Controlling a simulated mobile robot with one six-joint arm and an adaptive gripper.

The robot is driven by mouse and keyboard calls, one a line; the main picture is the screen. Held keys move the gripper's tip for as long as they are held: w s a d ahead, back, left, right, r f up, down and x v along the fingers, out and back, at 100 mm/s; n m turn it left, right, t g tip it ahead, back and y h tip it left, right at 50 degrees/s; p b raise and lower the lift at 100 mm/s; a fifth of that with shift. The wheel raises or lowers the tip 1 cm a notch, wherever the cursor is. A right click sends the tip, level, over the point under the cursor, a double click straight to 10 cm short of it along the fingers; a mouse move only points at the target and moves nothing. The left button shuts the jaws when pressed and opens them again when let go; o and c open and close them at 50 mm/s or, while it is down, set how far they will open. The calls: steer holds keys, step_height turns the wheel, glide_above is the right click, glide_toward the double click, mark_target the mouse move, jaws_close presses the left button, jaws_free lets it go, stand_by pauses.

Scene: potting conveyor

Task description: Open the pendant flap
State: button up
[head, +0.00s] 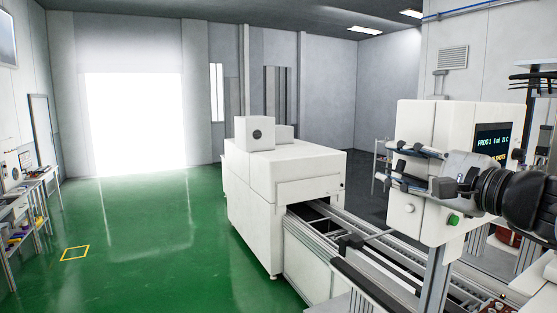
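The pendant is a white control box (421,118) at the right, on a grey post beside the conveyor. Its dark screen (493,134) shows light text on its right-hand face. A green button (453,220) and a pale round knob (409,208) sit low on the box. I cannot make out a separate flap; my arm and gripper cover the middle of the box. My gripper (394,164) reaches in from the right, in front of the box, fingers pointing left. The two fingers are spread apart with nothing between them. I cannot tell whether it touches the box.
A conveyor with metal rails (365,245) runs below the box into a large white machine (262,208). A workbench with items (36,200) stands at the far left. Green floor (160,240) lies clear at the left, with a yellow marked square (75,254).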

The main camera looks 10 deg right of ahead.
steer(key=shift+r, duration=0.1)
jaws_close()
stand_by(0.6)
